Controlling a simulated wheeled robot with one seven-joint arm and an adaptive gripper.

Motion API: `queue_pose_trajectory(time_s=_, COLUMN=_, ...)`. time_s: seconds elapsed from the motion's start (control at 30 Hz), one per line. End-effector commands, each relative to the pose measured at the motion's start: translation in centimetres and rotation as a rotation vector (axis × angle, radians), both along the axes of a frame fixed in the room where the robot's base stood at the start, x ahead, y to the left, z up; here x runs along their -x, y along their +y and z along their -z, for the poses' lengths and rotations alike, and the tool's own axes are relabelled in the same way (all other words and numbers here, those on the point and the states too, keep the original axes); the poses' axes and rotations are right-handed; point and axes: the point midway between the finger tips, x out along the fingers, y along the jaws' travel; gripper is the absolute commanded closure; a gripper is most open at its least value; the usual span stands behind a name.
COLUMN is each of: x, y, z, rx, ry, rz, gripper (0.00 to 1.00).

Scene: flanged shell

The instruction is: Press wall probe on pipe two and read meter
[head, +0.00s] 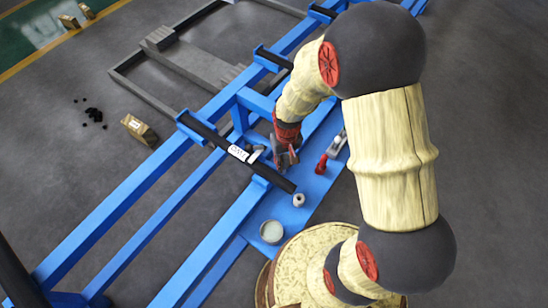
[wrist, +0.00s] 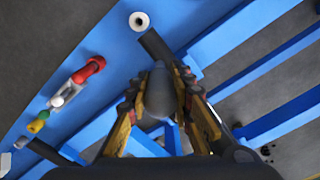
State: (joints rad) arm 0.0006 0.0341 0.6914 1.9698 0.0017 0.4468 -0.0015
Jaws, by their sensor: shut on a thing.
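My gripper (head: 286,160) is low over the blue frame, beside the near end of a black pipe (head: 222,143) with a white label. I cannot read the label, so I cannot tell which pipe is pipe two. In the wrist view, the fingers of my gripper (wrist: 160,88) are shut on a smooth grey rounded thing (wrist: 158,98), possibly the wall probe. The end of a dark pipe (wrist: 153,45) shows just beyond it. I cannot tell whether the grey thing touches the pipe. No meter reading is legible.
The blue shelf (head: 318,192) carries a red-handled tool (head: 322,164), a small white ring-shaped piece (head: 298,200) and a round pale-topped cup (head: 271,231). A yellow-green piece (wrist: 38,122) shows in the wrist view. A small box (head: 139,130) and black lumps lie on the floor.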

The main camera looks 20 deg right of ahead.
Motion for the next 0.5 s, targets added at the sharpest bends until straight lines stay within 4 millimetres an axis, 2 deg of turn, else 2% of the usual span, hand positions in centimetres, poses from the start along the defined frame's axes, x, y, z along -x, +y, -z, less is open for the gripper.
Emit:
queue_pose_trajectory(time_s=0.27, x=0.0, y=0.0, z=1.8, rx=0.000, ry=0.000, rz=0.000, gripper=1.00)
queue_pose_trajectory(time_s=0.5, x=0.0, y=0.0, z=4.3, rx=0.000, ry=-0.001, rz=0.000, gripper=1.00)
